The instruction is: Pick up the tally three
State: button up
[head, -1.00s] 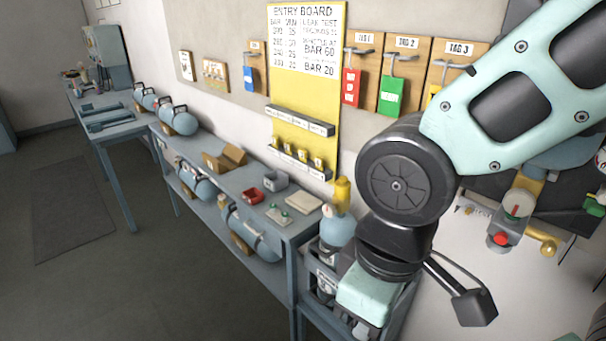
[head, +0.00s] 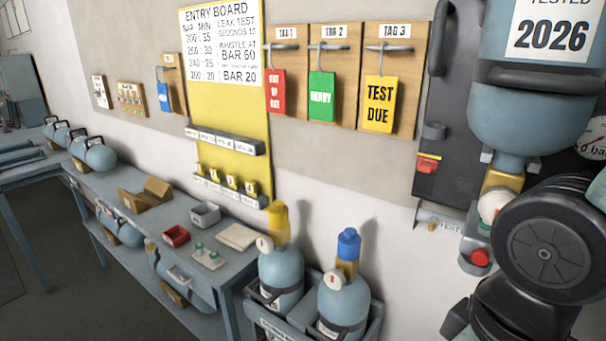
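Several small yellow tallies stand in a row on the lower grey rack (head: 226,192) of the yellow entry board (head: 229,115). Tally three (head: 232,183) appears to be the third from the left, between its neighbours. The numbers are tiny, but 2, 3 and 4 can be made out. Only black joints of my arm show at the lower right, well to the right of the board. My gripper's fingers are outside the picture.
Two blue cylinders (head: 281,280) stand in a grey crate (head: 262,316) below and right of the board. A shelf bench (head: 150,215) with a red tray (head: 176,236) runs left. Red, green and yellow tags (head: 379,104) hang right of the board. A large cylinder (head: 530,125) hangs at right.

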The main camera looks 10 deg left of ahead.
aim_at(232, 179)
jog(key=i+j+z, duration=0.1)
jog(key=j+z, duration=0.35)
jog(key=j, duration=0.25)
jog(key=j+z, duration=0.45)
jog(key=j, duration=0.2)
jog(key=k+j+z, duration=0.1)
jog(key=j+z, duration=0.35)
jog(key=j, duration=0.25)
jog(key=k+j, duration=0.1)
jog(key=j, duration=0.35)
jog(key=k+j, duration=0.1)
jog(key=j, duration=0.35)
jog(key=k+j+z, duration=0.1)
jog(key=j, duration=0.3)
jog(key=k+j, duration=0.1)
jog(key=j, duration=0.35)
jog(key=k+j, duration=0.1)
jog(key=j, duration=0.35)
jog(key=k+j, duration=0.15)
jog(key=j, duration=0.25)
jog(key=z, duration=0.05)
